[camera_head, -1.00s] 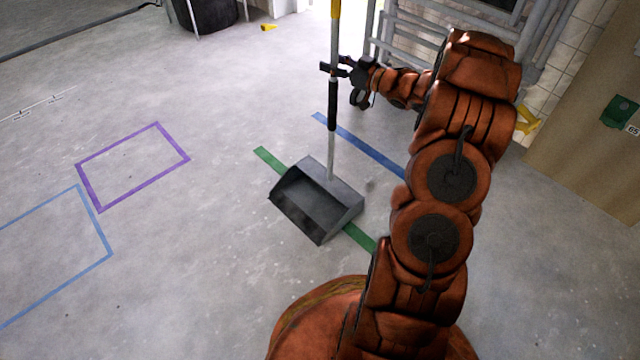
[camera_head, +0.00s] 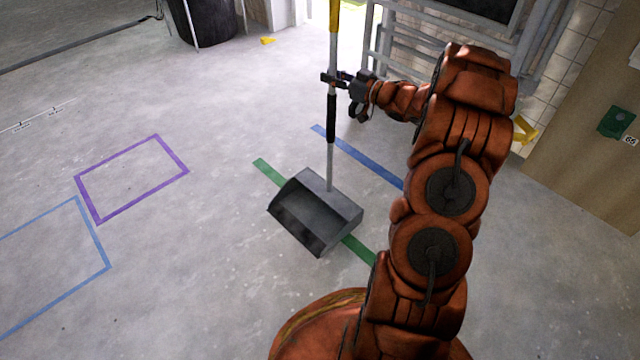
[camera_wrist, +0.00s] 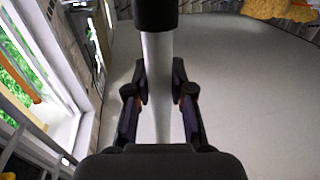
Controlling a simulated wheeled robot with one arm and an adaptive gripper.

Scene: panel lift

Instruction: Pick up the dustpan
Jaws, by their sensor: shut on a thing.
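The dustpan (camera_head: 322,209) is a dark grey scoop on a long upright handle, with its open side facing the lower left in the head view. Its handle (camera_head: 331,120) has a black grip in the middle and a yellow upper part. My gripper (camera_head: 332,79) is shut on the handle just above the black grip. In the wrist view the pale handle (camera_wrist: 158,60) runs between the two fingers of my gripper (camera_wrist: 160,90). The pan appears over a green floor stripe; I cannot tell whether it touches the floor.
Purple (camera_head: 131,178) and light blue (camera_head: 103,238) taped outlines mark open floor at the left. A blue stripe (camera_head: 358,157) lies behind the pan. Grey metal railings (camera_head: 400,60) stand behind my arm. A black bin (camera_head: 203,20) is at the back. A brown panel (camera_head: 585,130) stands at the right.

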